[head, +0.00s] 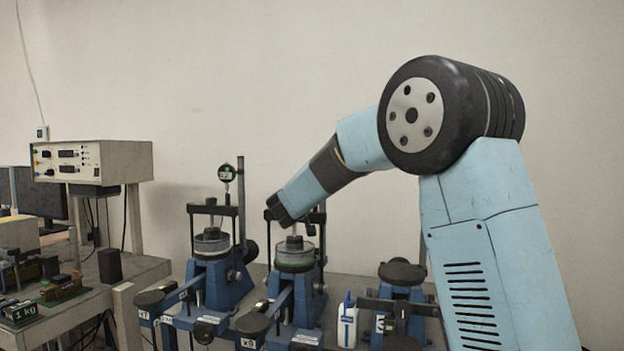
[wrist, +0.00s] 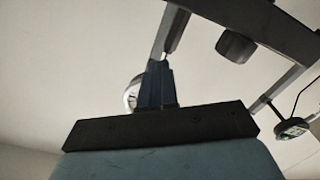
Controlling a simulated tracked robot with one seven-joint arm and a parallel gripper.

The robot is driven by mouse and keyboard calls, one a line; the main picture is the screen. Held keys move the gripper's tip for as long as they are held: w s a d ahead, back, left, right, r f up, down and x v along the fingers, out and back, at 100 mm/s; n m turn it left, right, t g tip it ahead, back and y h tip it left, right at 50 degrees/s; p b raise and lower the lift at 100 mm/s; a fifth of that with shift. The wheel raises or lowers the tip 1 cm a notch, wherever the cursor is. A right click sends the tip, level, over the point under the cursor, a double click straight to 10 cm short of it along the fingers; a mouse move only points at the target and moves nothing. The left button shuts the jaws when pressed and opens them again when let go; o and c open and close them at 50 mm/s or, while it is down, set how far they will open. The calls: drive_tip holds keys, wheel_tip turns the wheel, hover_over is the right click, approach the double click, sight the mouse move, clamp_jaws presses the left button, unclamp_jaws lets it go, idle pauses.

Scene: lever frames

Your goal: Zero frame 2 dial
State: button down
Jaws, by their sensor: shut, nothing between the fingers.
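Frame 2 (head: 280,310) is the blue lever frame in the middle of the head view, with a round glass cell (head: 295,255) on it. Its dial is hidden there behind my arm. My gripper (wrist: 164,64) is shut and empty, fingertips close to a grey metal post (wrist: 172,38) in the wrist view; I cannot tell if they touch. A round pale dial (wrist: 132,93) is partly hidden behind the fingers, just left of them. It seems to be frame 2's dial, but I cannot read it.
Frame 1 (head: 222,285) stands left with its own dial (head: 227,173) on a tall post. Frame 3 (head: 400,290) stands right. A white bottle (head: 347,325) is between frames 2 and 3. In the wrist view, another dial (wrist: 292,128) and a dark knob (wrist: 235,46) are on the right.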

drive_tip(key=shift+f, duration=0.1)
idle(0.3)
drive_tip(key=shift+f, duration=0.3)
drive_tip(key=v, duration=0.6)
drive_tip(key=shift+d, duration=0.1)
idle(0.4)
drive_tip(key=s+d+r+n, duration=0.2)
drive_tip(key=d+r+n, duration=0.3)
drive_tip(key=n, duration=0.7)
drive_tip(key=w, duration=0.1)
drive_tip(key=w+d+r, duration=0.1)
drive_tip(key=w, duration=0.3)
drive_tip(key=shift+w+d+r, duration=0.15)
drive_tip(key=shift+w+d, duration=0.05)
drive_tip(key=shift+w, duration=0.05)
